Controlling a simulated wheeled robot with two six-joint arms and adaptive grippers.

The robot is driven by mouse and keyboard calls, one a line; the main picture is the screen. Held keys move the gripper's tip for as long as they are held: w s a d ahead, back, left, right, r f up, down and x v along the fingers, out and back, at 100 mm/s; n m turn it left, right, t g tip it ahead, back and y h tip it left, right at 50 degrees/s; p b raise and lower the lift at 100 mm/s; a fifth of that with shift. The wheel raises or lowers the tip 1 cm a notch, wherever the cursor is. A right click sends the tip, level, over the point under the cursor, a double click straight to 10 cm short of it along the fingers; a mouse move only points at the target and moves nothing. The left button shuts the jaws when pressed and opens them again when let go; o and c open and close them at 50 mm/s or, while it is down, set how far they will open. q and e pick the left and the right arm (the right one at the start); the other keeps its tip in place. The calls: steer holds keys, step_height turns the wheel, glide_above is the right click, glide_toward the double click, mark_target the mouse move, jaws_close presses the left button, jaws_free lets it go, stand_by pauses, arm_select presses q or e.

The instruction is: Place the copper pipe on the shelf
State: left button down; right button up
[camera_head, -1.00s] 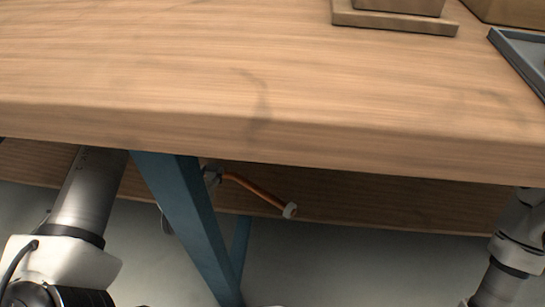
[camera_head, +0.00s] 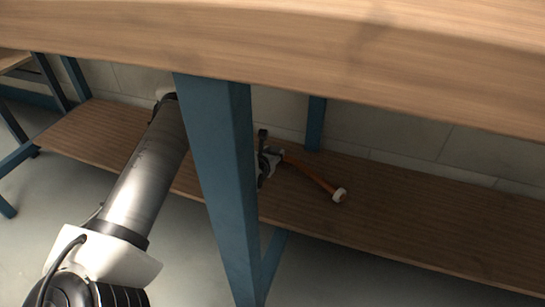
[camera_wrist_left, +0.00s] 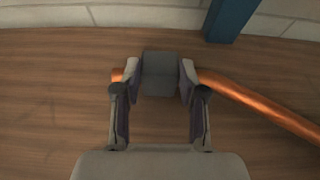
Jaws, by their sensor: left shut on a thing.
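The copper pipe (camera_head: 312,177) is orange and bent, with a white cap at its right end in the head view. My left gripper (camera_head: 268,163) reaches under the table and is shut on the pipe's grey block-like part, partly hidden by the blue leg. In the left wrist view, this grey part sits between the fingertips (camera_wrist_left: 160,78), and the copper pipe (camera_wrist_left: 258,104) runs out on both sides. The brown wooden shelf (camera_head: 420,212) lies below the pipe; whether they touch I cannot tell. My right gripper is out of view.
A blue table leg (camera_head: 222,170) stands between my left forearm and the gripper. The wooden tabletop (camera_head: 270,45) overhangs the shelf. Another blue leg (camera_head: 315,123) stands at the back. The shelf is clear right of the pipe.

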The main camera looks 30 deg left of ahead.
arm_select(q)
steer(key=shift+f, duration=0.15)
steer(key=c, duration=0.7)
jaws_free()
steer(key=shift+o, duration=0.2)
steer(key=shift+r, duration=0.35)
steer(key=p+v, duration=0.6)
steer(key=v, duration=0.6)
steer(key=shift+f, duration=0.1)
